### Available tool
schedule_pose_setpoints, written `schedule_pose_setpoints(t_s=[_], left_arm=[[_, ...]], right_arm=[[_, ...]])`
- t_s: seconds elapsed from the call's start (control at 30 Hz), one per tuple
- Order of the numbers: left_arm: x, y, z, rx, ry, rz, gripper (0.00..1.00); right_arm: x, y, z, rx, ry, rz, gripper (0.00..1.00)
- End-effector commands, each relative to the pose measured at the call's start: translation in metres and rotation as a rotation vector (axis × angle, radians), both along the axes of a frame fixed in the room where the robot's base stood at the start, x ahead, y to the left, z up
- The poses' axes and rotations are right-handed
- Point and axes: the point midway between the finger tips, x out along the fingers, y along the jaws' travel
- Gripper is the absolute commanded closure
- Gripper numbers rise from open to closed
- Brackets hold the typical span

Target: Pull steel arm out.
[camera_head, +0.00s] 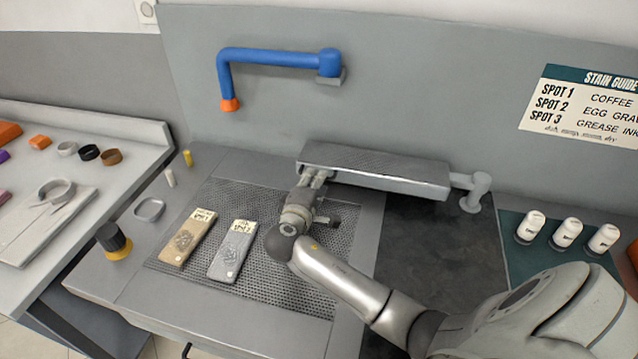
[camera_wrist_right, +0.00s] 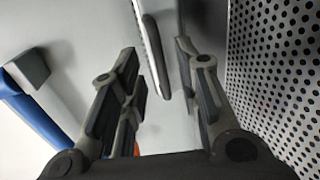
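The steel arm (camera_head: 377,169) is a long grey board with a darker top, lying along the back of the table. Its right end meets a short post (camera_head: 476,192). My right gripper (camera_head: 312,178) is at its left end, reaching in from the front. In the right wrist view the gripper (camera_wrist_right: 160,95) is open, its two fingers apart. A narrow grey end that looks like the steel arm's tip (camera_wrist_right: 156,60) shows in the gap between them, with space on both sides. Contact is not visible. My left gripper is not in view.
A blue arm with an orange tip (camera_head: 270,58) is on the back wall. Two fabric samples (camera_head: 188,238) (camera_head: 232,250) lie on the perforated surface (camera_head: 285,288) left of my forearm. Several white bottles (camera_head: 567,233) stand at right. The dark surface (camera_head: 420,245) before the steel arm is clear.

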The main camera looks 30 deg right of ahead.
Motion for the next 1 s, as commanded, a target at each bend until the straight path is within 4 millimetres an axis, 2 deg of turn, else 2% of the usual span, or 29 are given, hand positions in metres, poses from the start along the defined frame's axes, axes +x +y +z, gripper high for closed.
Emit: schedule_pose_setpoints(t_s=[0.03,0.23,0.6,0.83,1.0], left_arm=[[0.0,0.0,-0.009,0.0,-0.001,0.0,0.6],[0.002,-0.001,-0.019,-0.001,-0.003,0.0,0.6],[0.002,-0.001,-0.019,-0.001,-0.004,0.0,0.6],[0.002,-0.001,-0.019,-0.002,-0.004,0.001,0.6],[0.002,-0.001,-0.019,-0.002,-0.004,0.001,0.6]], right_arm=[[0.006,-0.008,-0.005,-0.002,-0.002,-0.003,0.69],[0.02,-0.024,-0.008,-0.001,0.0,-0.001,0.69],[0.023,-0.028,-0.008,0.001,0.001,0.0,0.69],[0.023,-0.028,-0.008,0.001,0.001,0.0,0.99],[0.023,-0.028,-0.008,0.001,0.001,-0.001,1.0]])
